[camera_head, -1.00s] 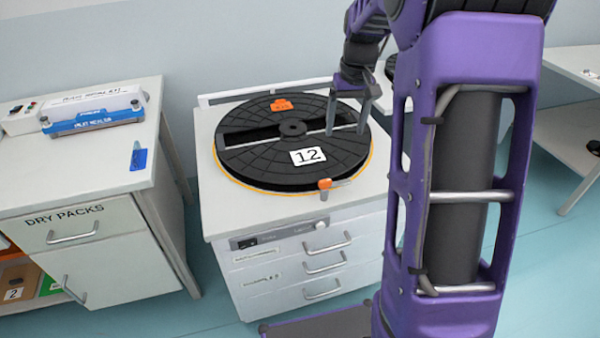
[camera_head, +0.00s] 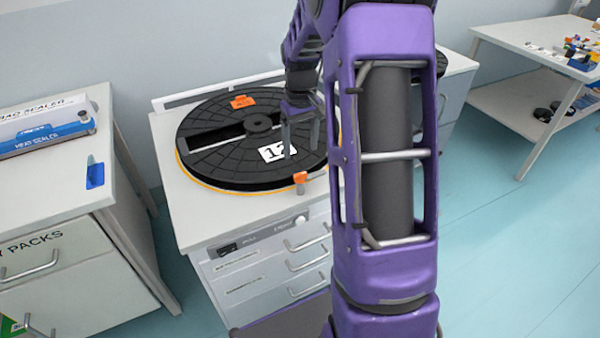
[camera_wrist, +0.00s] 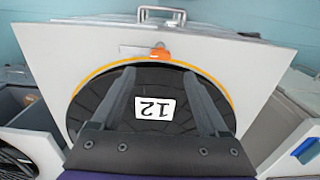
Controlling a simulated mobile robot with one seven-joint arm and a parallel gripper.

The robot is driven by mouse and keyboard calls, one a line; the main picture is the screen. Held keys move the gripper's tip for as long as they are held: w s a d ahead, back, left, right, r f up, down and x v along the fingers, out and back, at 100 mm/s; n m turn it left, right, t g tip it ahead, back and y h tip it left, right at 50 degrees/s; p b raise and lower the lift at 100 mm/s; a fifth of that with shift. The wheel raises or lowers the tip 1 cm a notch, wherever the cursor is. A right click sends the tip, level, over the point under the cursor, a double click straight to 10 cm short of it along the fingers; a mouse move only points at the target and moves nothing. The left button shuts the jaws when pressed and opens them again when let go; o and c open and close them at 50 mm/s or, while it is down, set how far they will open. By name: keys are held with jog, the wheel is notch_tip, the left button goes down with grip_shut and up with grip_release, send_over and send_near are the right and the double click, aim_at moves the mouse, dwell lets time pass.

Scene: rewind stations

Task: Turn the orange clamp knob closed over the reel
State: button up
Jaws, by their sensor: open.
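The reel (camera_head: 215,165) is a large black disc with a white "12" label, lying flat on the white cabinet top. It also fills the middle of the wrist view (camera_wrist: 150,78). The orange clamp knob (camera_head: 300,177) sits on a short grey post at the reel's front right edge, with a grey bar reaching to the right. In the wrist view, the knob (camera_wrist: 160,54) is beyond the fingertips, at the reel's rim. My gripper (camera_head: 301,140) is open and empty, pointing down over the reel near the label; the fingers also show in the wrist view (camera_wrist: 157,76).
Another orange piece (camera_head: 242,101) lies on the back of the reel. A cabinet with a blue-fronted heat sealer (camera_head: 45,138) stands at left. A white table (camera_head: 540,50) with small coloured parts stands at right. Open floor (camera_head: 510,250) lies at right.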

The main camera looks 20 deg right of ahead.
aim_at(300, 174)
notch_tip(300, 174, down, 9)
jog(key=shift+r+b, duration=0.1)
jog(key=shift+b, duration=0.5)
grip_shut()
dwell(1.1)
